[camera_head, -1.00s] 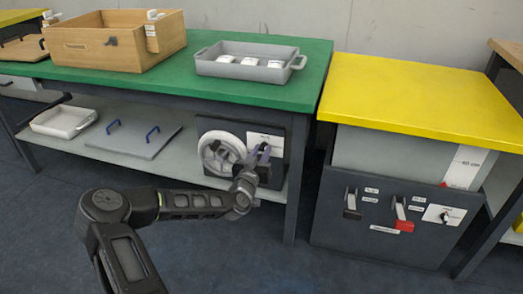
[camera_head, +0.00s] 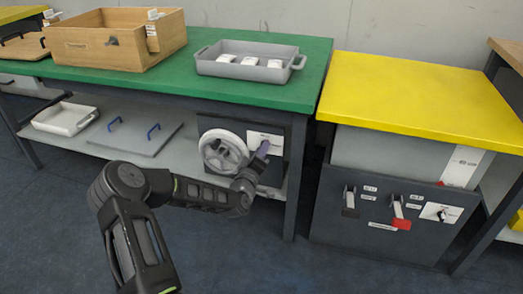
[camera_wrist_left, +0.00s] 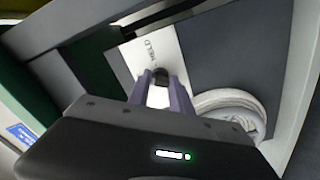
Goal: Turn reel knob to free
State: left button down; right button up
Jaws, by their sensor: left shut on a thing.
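The reel panel (camera_head: 213,123) is a dark box under the green table, with a white spoked reel (camera_head: 224,152) on its left and a white label plate (camera_head: 279,148) beside it. My left gripper (camera_head: 262,149) is at the plate, just right of the reel. In the wrist view its two purple fingers (camera_wrist_left: 161,82) are shut on a small dark knob (camera_wrist_left: 161,73), mostly hidden between them. My right gripper is not in view.
The table's green top (camera_head: 195,88) and its leg (camera_head: 297,180) frame the panel. The lower shelf (camera_head: 185,163) holds a white tray (camera_head: 64,119) and a grey lid (camera_head: 133,138). A yellow-topped cabinet (camera_head: 425,95) with levers stands to the right. The floor in front is open.

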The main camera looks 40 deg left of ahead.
pick_arm(q)
jog(key=n, duration=0.6)
jog(key=shift+n, duration=0.3)
dwell(0.4)
jog(key=c, duration=1.2)
grip_release()
jog(key=p+v, duration=0.2)
jog(key=v, duration=0.6)
jog(key=shift+w+p, duration=0.1)
jog(key=shift+p, duration=0.3)
